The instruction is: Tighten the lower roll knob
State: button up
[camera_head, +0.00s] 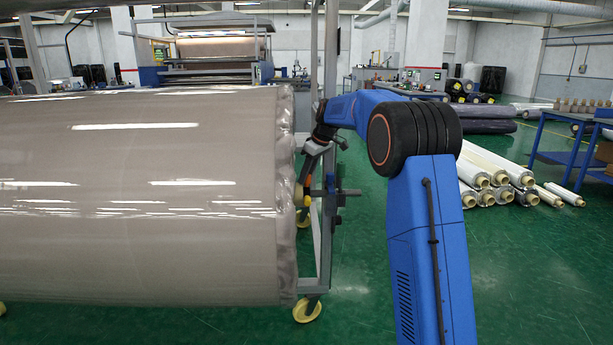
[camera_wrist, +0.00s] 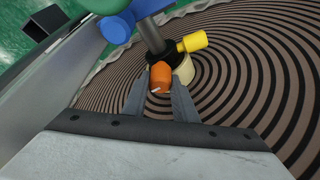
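A large wrapped roll (camera_head: 150,200) fills the left of the head view; its spiral end face (camera_wrist: 250,85) shows in the wrist view. At its core, a metal shaft carries a black collar (camera_wrist: 165,54). An orange knob (camera_wrist: 160,77) sticks out of the collar toward me, and a yellow knob (camera_wrist: 193,41) points right. My gripper (camera_wrist: 158,82) has one finger on each side of the orange knob. I cannot tell whether the fingers touch it. In the head view my gripper (camera_head: 304,183) is small and partly unclear beside the roll's right end.
A grey upright frame (camera_head: 328,110) on yellow casters (camera_head: 306,309) stands at the roll's right end, close to my arm. A blue knob (camera_wrist: 116,29) is near the shaft in the wrist view. Stacked rolls (camera_head: 490,172) lie at right. Green floor is clear at lower right.

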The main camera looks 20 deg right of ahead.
jog(key=shift+m+t+h, duration=0.3)
jog(key=shift+m+h, duration=0.6)
jog(key=shift+m, duration=1.4)
jog(key=o, duration=1)
jog(key=shift+o, duration=0.2)
jog(key=shift+r, duration=0.1)
jog(key=v, duration=1.7)
jog(key=shift+s, duration=0.15)
jog(key=shift+o, duration=0.2)
jog(key=shift+d, duration=0.1)
